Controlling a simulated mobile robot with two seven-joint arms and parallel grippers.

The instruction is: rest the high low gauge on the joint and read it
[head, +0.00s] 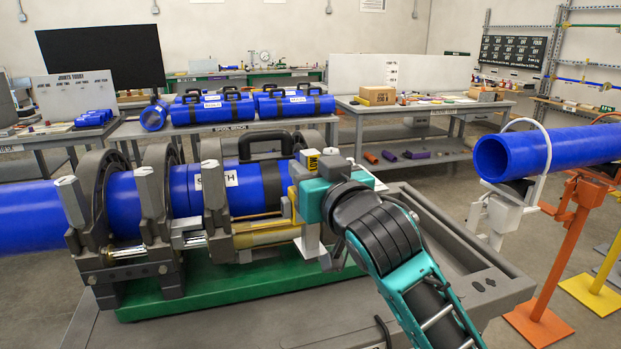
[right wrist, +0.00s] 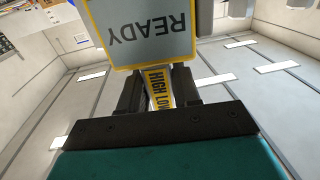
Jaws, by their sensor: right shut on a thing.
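My right gripper (head: 300,168) is at the right end of the clamped blue pipe, above the machine. In the right wrist view the gauge's yellow HIGH LOW label (right wrist: 162,86) sits between the fingers (right wrist: 158,92). A grey, yellow-edged panel (right wrist: 140,30) reading READY upside down is above it. The blue pipe (head: 122,195) lies in grey clamps. A seam, seemingly the joint (head: 169,192), shows between the clamps, left of my gripper. My left gripper is out of view.
The clamp machine (head: 160,262) stands on a green base (head: 215,290) on a grey cart (head: 440,235). A black handle (head: 266,147) rises over the pipe. Another blue pipe (head: 560,150) rests on stands at right.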

